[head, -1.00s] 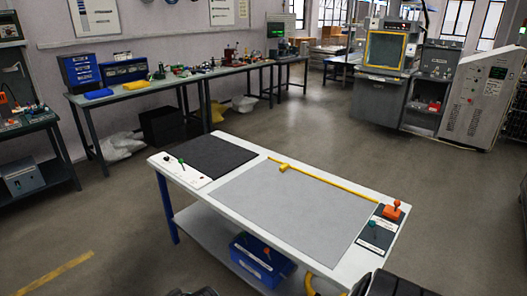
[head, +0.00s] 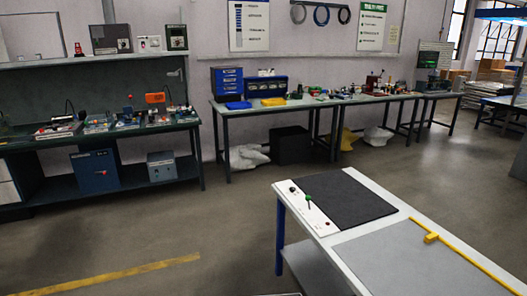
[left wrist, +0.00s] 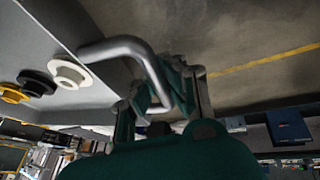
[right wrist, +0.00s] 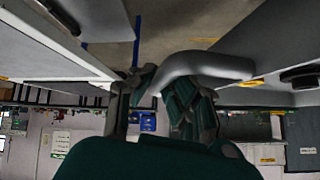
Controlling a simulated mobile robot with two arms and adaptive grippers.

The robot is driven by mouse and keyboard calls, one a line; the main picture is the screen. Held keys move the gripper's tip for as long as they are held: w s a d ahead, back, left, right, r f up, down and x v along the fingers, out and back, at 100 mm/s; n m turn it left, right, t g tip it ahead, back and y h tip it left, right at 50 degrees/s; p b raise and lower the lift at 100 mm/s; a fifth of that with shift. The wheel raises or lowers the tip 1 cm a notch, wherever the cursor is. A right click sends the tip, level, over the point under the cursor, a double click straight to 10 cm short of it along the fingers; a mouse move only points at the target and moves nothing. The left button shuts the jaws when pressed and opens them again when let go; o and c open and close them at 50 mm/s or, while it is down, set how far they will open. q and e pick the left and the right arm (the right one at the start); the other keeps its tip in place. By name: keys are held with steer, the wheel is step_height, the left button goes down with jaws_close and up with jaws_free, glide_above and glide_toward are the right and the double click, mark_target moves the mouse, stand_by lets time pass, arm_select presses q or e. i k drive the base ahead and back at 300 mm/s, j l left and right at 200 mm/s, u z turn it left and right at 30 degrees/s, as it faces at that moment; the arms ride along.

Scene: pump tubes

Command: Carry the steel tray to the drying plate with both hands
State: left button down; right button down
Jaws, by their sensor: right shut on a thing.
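The steel tray shows only in part. Its grey surface (left wrist: 35,45) and a bent metal handle (left wrist: 125,45) are in the left wrist view, and its other handle (right wrist: 205,66) is in the right wrist view. My left gripper (left wrist: 162,95) has its fingers closed around one handle. My right gripper (right wrist: 165,100) is shut on the other handle. White (left wrist: 68,73), black (left wrist: 36,83) and yellow (left wrist: 13,93) round pieces show at the tray. Neither gripper shows in the head view. A dark flat plate (head: 338,198) lies on the white bench; I cannot tell whether it is the drying plate.
The white bench (head: 325,229) at lower right also bears a grey mat (head: 400,265), a yellow bar (head: 465,257) and a green-knobbed lever (head: 308,200). Its edge (right wrist: 60,45) is close in the right wrist view. Workbenches line the wall. The floor (head: 200,225) at centre left is clear.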

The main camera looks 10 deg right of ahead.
mark_target(337, 195)
steer(key=i+l+u, duration=0.1)
steer(key=i+u, duration=0.15)
steer(key=i, duration=2.35)
steer(key=i+z, duration=0.55)
steer(key=z, duration=0.15)
steer(key=i+j+z, duration=0.15)
steer(key=i+z, duration=0.3)
steer(key=z, duration=0.3)
steer(key=i+z, duration=0.15)
steer(key=z, duration=0.25)
steer(key=i+z, duration=0.1)
steer(key=z, duration=0.35)
steer(key=i+z, duration=0.1)
steer(key=z, duration=0.3)
